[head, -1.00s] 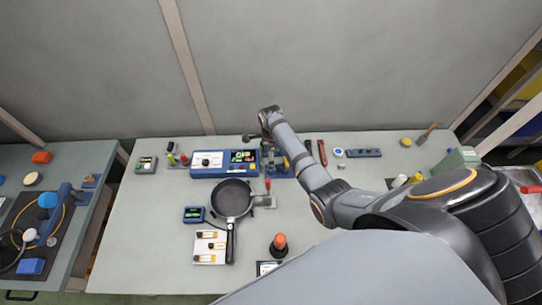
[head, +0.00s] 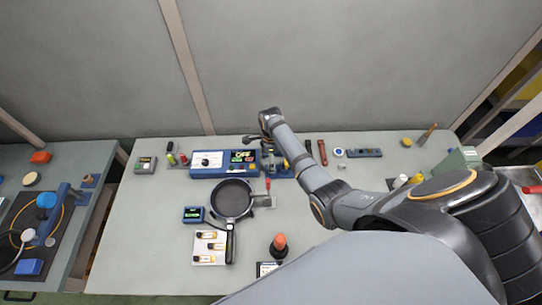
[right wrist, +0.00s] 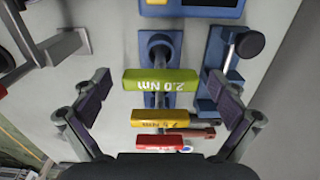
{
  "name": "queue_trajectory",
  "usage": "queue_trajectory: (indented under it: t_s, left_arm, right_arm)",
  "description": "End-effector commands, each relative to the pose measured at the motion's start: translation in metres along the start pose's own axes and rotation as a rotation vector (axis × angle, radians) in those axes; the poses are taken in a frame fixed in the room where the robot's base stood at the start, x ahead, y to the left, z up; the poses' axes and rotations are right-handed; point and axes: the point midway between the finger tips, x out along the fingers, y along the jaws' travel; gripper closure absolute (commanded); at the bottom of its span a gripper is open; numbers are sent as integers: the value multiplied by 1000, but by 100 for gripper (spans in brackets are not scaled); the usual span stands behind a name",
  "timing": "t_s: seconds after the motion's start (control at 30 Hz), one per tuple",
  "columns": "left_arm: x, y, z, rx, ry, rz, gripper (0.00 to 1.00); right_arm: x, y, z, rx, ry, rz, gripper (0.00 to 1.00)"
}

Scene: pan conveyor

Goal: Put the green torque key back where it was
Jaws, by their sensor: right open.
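The green torque key (right wrist: 160,81), marked 2.0 Nm, is in the middle of the right wrist view, at a blue stand (right wrist: 158,101). A yellow key (right wrist: 159,118) and a red key (right wrist: 160,140) line up below it in that view. My right gripper (right wrist: 158,88) is open, with one finger on each side of the green key and a clear gap to both. The lower part of the green key is hidden, so how it is seated cannot be told. My left gripper is not in view.
A blue tester (head: 212,171) with a lit display stands left of the stand. A second blue holder (right wrist: 211,105) is close beside the right finger. A black pan (head: 232,197) and an orange-topped knob (head: 279,241) are nearer on the table.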

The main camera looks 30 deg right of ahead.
Motion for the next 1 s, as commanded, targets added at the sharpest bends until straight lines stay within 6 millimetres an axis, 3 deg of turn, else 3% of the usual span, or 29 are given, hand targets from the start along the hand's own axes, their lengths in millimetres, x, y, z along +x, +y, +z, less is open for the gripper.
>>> queue_trajectory:
  t_s: [0.13,0.4,0.53,0.7,1.0]
  left_arm:
    - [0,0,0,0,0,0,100]
    - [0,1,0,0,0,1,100]
    - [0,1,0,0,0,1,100]
    - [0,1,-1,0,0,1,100]
    - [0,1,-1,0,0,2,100]
  right_arm:
    - [-19,-2,0,0,-2,-5,3]
    - [-85,-1,0,0,-2,-6,3]
    - [-107,-1,0,0,-2,-3,3]
    - [-119,0,0,0,-1,-1,3]
    - [-120,0,0,0,-1,-1,3]
